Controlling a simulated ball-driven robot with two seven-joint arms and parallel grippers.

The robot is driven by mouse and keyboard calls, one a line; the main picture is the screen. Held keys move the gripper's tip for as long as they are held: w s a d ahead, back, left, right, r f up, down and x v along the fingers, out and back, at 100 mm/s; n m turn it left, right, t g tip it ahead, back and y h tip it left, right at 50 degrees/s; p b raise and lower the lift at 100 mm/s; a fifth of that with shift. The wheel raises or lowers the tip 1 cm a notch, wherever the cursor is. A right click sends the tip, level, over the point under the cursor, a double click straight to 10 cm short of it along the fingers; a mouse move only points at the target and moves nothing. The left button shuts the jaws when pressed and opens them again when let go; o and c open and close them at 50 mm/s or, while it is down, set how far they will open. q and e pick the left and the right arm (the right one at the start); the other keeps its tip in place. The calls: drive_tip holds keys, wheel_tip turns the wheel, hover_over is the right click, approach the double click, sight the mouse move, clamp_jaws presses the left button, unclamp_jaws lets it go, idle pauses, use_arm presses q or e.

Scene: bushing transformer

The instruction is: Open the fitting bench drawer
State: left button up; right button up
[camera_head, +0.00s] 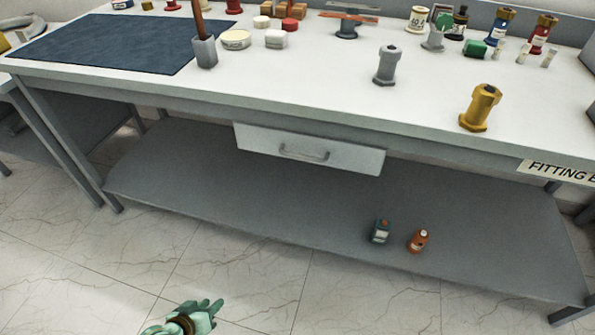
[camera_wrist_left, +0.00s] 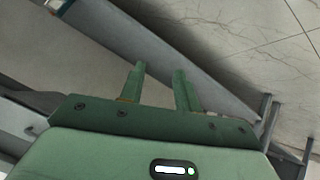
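The fitting bench drawer (camera_head: 345,161) hangs under the front of the white bench top, with a white front. Its grey bar handle (camera_head: 304,153) is in the middle of that front. The drawer looks shut, with its front close to the bench's front edge. My left gripper (camera_head: 215,306) is low over the floor at the bottom of the head view, well in front of and below the drawer, touching nothing. In the left wrist view its two fingers (camera_wrist_left: 161,80) stand apart with nothing between them. My right gripper is not in view.
The white bench top (camera_head: 300,90) carries a blue mat (camera_head: 110,43), a grey bushing (camera_head: 387,66), a gold bushing (camera_head: 480,108) and several jars. A lower grey shelf (camera_head: 270,205) holds a green bottle (camera_head: 380,232) and an orange bottle (camera_head: 418,241). The tiled floor in front is clear.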

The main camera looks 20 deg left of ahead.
use_arm(q)
drive_tip(key=w+d+r+n+t+h+b, duration=0.2)
drive_tip(key=w+r+n+t+b, duration=0.4)
drive_tip(key=w, duration=0.8)
drive_tip(key=w+d+r+n+t+h+b, duration=0.2)
drive_tip(key=d+r+b, duration=0.15)
drive_tip(key=r, duration=0.55)
drive_tip(key=w+d+r+n+t+h+b, duration=0.1)
drive_tip(key=w+d+r+h+b, duration=0.2)
drive_tip(key=r, duration=0.6)
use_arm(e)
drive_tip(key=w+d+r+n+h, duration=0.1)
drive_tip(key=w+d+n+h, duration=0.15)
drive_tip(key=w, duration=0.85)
use_arm(q)
drive_tip(key=p+x, duration=0.3)
drive_tip(key=x, duration=1.2)
drive_tip(key=shift+r, duration=0.15)
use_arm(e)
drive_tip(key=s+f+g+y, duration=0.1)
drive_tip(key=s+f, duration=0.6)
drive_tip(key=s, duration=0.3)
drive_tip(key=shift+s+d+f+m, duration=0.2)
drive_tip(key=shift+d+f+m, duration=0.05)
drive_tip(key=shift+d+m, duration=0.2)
use_arm(q)
drive_tip(key=shift+c, duration=0.2)
